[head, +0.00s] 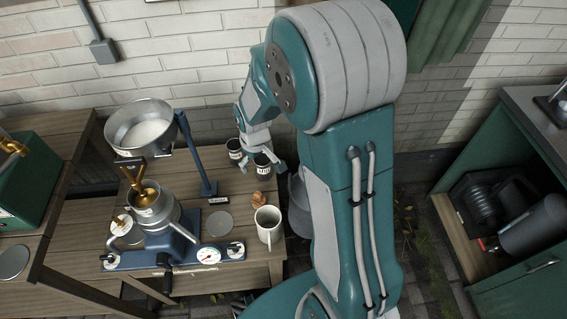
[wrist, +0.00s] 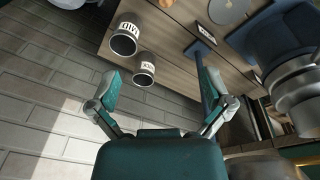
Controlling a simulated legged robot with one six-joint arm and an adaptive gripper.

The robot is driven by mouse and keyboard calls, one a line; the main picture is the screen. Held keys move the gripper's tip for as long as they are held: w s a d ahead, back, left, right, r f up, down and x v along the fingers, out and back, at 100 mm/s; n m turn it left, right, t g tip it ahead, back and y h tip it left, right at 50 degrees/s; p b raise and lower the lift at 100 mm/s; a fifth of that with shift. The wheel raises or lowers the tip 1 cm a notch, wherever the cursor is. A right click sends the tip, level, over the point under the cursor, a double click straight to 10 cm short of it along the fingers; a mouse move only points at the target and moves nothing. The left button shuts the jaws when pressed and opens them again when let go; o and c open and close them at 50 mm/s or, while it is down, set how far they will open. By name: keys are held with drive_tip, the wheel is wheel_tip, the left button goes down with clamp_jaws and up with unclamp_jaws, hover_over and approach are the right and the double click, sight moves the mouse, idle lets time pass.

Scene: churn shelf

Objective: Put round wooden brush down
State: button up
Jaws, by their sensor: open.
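A small round brown wooden thing (head: 258,200), which looks like the round wooden brush, rests on the wooden table (head: 85,210) beside the white mug in the head view. My gripper (head: 261,158) is at the table's back right edge, by two dark labelled cups and apart from the brush. In the wrist view my gripper (wrist: 160,85) has its fingers spread wide, with nothing held between them.
Two dark labelled cups (wrist: 124,38) (wrist: 145,70) stand near the table edge, close to my fingers. A green cabinet (head: 525,285) stands right.

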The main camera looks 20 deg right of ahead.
drive_tip(key=s+r+m+t, duration=0.1)
drive_tip(key=s+r, duration=0.3)
drive_tip(key=r, duration=0.3)
drive_tip(key=s+r+m+t, duration=0.1)
drive_tip(key=s+r, duration=0.2)
drive_tip(key=r, duration=0.4)
drive_tip(key=s+r+m+t, duration=0.2)
drive_tip(key=s+r, duration=0.6)
drive_tip(key=s, duration=0.4)
drive_tip(key=shift+s, duration=0.25)
drive_tip(key=shift+r, duration=0.1)
